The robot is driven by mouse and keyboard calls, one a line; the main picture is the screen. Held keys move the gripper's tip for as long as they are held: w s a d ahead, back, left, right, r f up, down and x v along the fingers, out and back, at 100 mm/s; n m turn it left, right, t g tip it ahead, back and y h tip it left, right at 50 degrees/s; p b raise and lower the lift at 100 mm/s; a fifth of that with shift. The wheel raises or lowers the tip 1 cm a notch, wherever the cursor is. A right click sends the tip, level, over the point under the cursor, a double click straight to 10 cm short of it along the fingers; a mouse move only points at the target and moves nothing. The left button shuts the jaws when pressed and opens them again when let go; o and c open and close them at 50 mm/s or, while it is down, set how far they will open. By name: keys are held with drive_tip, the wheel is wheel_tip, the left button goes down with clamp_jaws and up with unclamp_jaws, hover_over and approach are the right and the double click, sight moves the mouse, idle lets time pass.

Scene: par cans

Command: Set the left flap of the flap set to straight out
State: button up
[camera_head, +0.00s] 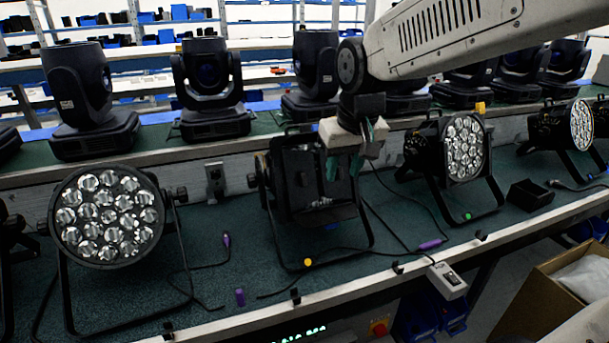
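The middle par can stands on the green bench in its black yoke, and its black flap set (308,178) faces me. Dark panels cover its front, so its lenses do not show. The left flap (277,182) appears as a dark upright panel on the left side; its exact angle is hard to tell. A lower flap (328,216) sticks out toward me at the bottom. My gripper (343,168) hangs down in front of the right part of the flap set. Its two teal fingertips are apart, with nothing clear between them. Whether it touches a flap cannot be told.
Par cans with bare lenses stand left (108,216) and right (463,147). Several moving heads (208,88) line the raised shelf behind. A cardboard box (545,296) stands at lower right.

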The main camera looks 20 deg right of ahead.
drive_tip(key=t, duration=0.1)
approach(304, 176)
drive_tip(key=f, duration=0.2)
drive_tip(key=x, duration=0.6)
drive_tip(key=shift+w+f, duration=0.1)
drive_tip(key=shift+w, duration=0.3)
drive_tip(key=shift+w+f, duration=0.25)
drive_tip(key=shift+f, duration=0.3)
drive_tip(key=shift+d, duration=0.1)
clamp_jaws()
